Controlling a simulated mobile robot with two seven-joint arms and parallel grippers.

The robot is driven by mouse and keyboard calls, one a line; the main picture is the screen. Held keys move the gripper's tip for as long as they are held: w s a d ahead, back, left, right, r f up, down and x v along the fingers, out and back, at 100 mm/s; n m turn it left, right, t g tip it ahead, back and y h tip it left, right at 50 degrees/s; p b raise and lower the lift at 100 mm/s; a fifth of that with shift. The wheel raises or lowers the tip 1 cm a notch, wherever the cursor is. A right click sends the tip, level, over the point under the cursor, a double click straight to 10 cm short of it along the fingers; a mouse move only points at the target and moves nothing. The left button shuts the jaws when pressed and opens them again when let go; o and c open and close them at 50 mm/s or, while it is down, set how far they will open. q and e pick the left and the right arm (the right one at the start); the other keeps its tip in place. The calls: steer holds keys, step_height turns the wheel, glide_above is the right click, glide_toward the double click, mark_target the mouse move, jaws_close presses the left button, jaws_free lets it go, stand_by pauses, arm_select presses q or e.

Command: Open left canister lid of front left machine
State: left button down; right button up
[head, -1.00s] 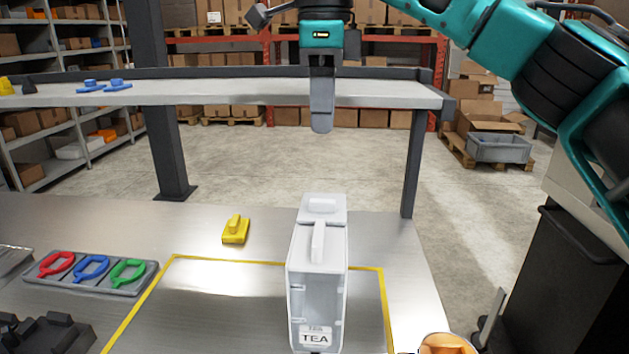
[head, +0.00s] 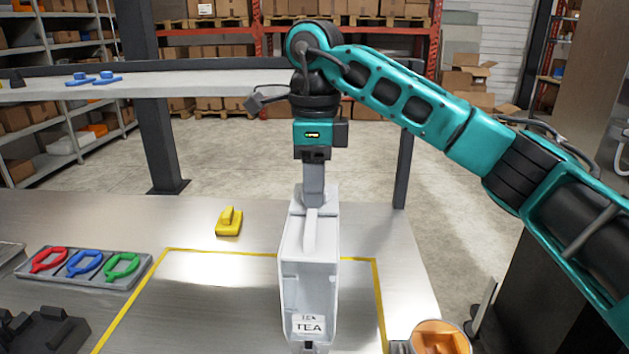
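One white canister (head: 307,272) with a TEA label stands upright on the metal table inside a yellow outline. Its lid (head: 296,210) on top is partly hidden behind my gripper. My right gripper (head: 313,202) points straight down at the back part of the canister top, where the lid's raised handle stood. The fingers line up one behind the other from here, so their gap is hidden, and I cannot tell whether they touch the lid. My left gripper is not in view.
A yellow block with a knob (head: 229,223) lies behind the outline. A grey tray (head: 133,281) with red, blue and green rings sits at left. An orange-topped round container (head: 440,338) is at the front right. A raised shelf (head: 200,82) spans the back.

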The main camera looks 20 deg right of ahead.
jaws_close()
stand_by(0.4)
stand_by(1.1)
